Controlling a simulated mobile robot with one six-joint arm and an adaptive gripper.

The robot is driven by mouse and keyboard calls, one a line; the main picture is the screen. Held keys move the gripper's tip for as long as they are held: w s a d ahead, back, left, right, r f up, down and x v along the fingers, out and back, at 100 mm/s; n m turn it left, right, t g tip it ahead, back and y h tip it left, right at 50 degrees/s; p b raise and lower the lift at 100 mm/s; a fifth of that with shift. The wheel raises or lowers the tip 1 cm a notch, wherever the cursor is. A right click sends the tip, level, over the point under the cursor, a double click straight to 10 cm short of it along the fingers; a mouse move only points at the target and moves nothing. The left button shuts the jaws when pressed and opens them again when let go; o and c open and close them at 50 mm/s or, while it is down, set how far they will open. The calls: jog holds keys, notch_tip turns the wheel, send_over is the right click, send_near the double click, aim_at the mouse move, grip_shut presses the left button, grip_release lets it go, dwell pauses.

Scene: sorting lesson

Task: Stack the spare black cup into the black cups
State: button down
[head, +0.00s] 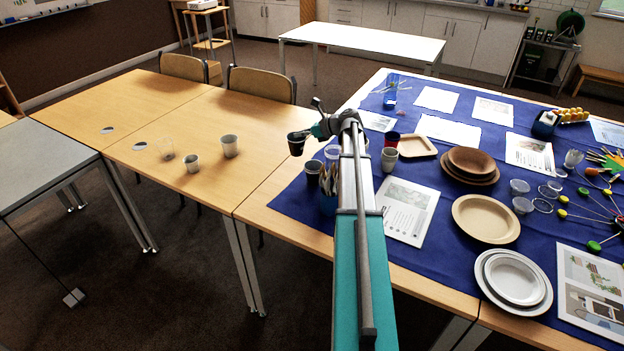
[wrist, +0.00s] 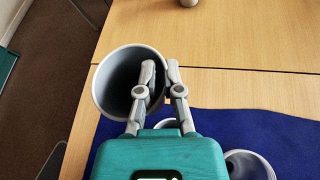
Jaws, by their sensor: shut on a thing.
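My gripper (wrist: 161,74) is shut on the wall of a dark cup (wrist: 104,88), with one finger inside the cup and the other outside. In the head view this black cup (head: 296,146) hangs at the left of my gripper (head: 318,130), above the wooden table near the cloth's left edge. The cup is tilted in the wrist view, its open mouth towards the camera. I cannot make out a stack of black cups for certain.
Bare wood (head: 180,105) lies around the left cups.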

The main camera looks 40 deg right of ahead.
jog(key=r+m+h+p, duration=0.1)
send_over(318, 163)
jog(key=shift+w+t, duration=0.1)
jog(key=shift+t, duration=0.2)
jog(key=shift+f, duration=0.1)
notch_tip(318, 163, down, 6)
jog(key=b, duration=0.6)
jog(key=shift+f, duration=0.15)
jog(key=shift+f+b, duration=1.8)
jog(key=shift+b, duration=0.25)
jog(key=shift+f+b, duration=0.3)
jog(key=shift+b, duration=0.05)
jog(key=c, duration=0.8)
grip_release()
jog(key=shift+a+r, duration=0.1)
jog(key=shift+r, duration=0.05)
